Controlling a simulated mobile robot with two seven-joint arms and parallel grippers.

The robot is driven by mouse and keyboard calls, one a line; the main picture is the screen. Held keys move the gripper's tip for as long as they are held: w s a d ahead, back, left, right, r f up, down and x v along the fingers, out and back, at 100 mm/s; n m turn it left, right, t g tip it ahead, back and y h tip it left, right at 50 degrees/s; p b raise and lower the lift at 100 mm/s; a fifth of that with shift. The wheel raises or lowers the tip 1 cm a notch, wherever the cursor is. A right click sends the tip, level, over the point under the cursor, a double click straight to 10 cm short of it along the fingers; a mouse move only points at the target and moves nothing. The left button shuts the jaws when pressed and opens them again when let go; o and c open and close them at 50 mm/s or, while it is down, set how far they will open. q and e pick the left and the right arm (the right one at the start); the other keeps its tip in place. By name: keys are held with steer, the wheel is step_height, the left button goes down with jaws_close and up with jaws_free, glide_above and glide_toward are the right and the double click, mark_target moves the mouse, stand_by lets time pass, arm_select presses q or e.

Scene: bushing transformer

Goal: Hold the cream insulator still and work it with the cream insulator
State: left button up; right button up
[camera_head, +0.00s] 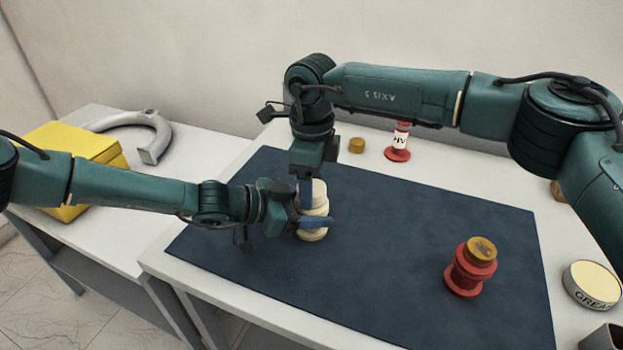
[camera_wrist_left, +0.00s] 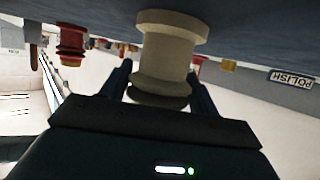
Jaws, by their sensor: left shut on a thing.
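A cream insulator (camera_head: 312,236) stands upright on the dark blue mat (camera_head: 390,215), with cream rounded sections showing above it. In the left wrist view the cream insulator (camera_wrist_left: 165,55) shows wide flanges and a narrower waist between my fingers. My left gripper (camera_head: 312,222) is shut on it from the left, low on its body; its fingers also show in the left wrist view (camera_wrist_left: 160,90). My right gripper (camera_head: 312,190) points down at the upper cream section. One blue finger shows beside that section; the other is hidden, so its grip is unclear.
A red insulator with a brass top (camera_head: 471,265) stands on the mat at right. A red-and-white HV piece (camera_head: 399,143) and a brass piece (camera_head: 356,145) are behind the mat. A grease tin (camera_head: 592,284) is far right. A yellow box (camera_head: 75,145) and grey hook (camera_head: 150,135) are left.

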steer(key=shift+o, duration=1.4)
steer(key=shift+r, duration=0.1)
arm_select(q)
steer(key=o, duration=1.3)
arm_select(e)
step_height(320, 180, up, 12)
